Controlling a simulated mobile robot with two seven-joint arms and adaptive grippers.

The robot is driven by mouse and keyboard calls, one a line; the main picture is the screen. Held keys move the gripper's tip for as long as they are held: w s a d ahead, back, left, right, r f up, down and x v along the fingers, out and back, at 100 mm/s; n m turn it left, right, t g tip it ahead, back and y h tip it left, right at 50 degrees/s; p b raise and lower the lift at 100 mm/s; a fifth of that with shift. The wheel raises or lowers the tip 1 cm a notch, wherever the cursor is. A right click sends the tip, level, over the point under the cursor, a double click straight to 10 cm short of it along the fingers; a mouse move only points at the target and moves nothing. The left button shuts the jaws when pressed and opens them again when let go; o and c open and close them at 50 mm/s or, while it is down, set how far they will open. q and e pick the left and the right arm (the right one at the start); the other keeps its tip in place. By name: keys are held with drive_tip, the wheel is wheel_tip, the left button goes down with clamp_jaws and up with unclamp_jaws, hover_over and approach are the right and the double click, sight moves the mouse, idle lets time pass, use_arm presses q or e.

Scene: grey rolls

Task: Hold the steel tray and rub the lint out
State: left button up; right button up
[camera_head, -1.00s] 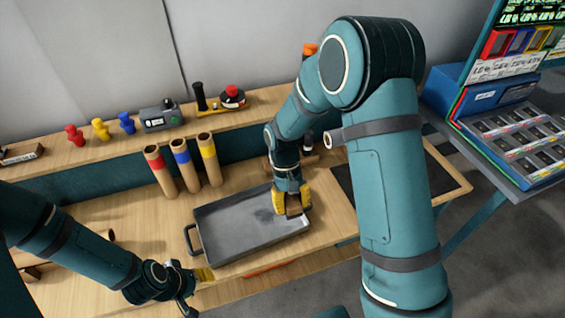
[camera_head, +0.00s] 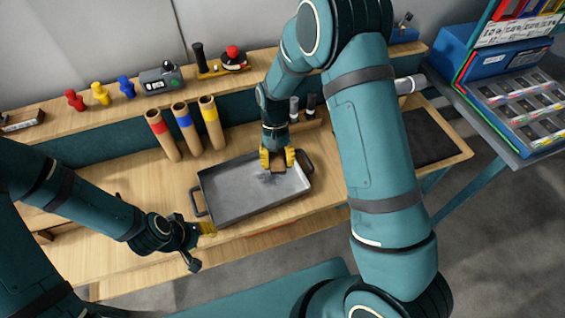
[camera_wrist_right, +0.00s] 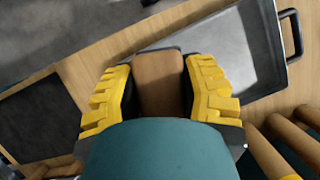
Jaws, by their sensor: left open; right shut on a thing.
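The grey steel tray (camera_head: 225,198) lies on the wooden bench, with a dark handle at each end. It also shows at the upper right in the right wrist view (camera_wrist_right: 262,45). A dark grey mottled patch, possibly lint (camera_head: 270,179), marks its floor near the right gripper. My right gripper (camera_head: 277,160) is shut on a brown block (camera_wrist_right: 158,82), over the tray's back right part. I cannot tell whether the block touches the floor. My left gripper (camera_head: 206,228) is open beside the tray's front left corner, near the left handle (camera_head: 197,201), and does not grip it.
Three cardboard tubes (camera_head: 186,133) with red, blue and yellow bands stand behind the tray. A shelf (camera_head: 100,118) behind holds coloured pegs and a grey device (camera_head: 160,80). A dark mat (camera_head: 425,137) lies to the right. Bare bench (camera_head: 150,182) shows left of the tray.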

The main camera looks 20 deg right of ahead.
drive_tip(key=w+a+f+m, duration=0.2)
drive_tip(key=f, duration=0.1)
drive_tip(key=w+a+f+m+y, duration=0.1)
drive_tip(key=w+a+f+m, duration=0.1)
drive_tip(key=a+f, duration=0.1)
drive_tip(key=w+a+f+m+t+y, duration=0.1)
drive_tip(key=w+a+f+m, duration=0.1)
drive_tip(key=f, duration=0.3)
drive_tip(key=shift+w+a+f, duration=0.2)
drive_tip(key=shift+w+a, duration=0.05)
drive_tip(key=shift+a, duration=0.25)
wheel_tip(320, 180, down, 4)
drive_tip(key=shift+s, duration=0.1)
hover_over(277, 180)
drive_tip(key=w+d, duration=0.2)
drive_tip(key=shift+s+a+r, duration=0.2)
drive_tip(key=shift+a, duration=0.05)
wheel_tip(277, 180, up, 3)
drive_tip(key=shift+d+f, duration=0.1)
drive_tip(key=shift+r, duration=0.35)
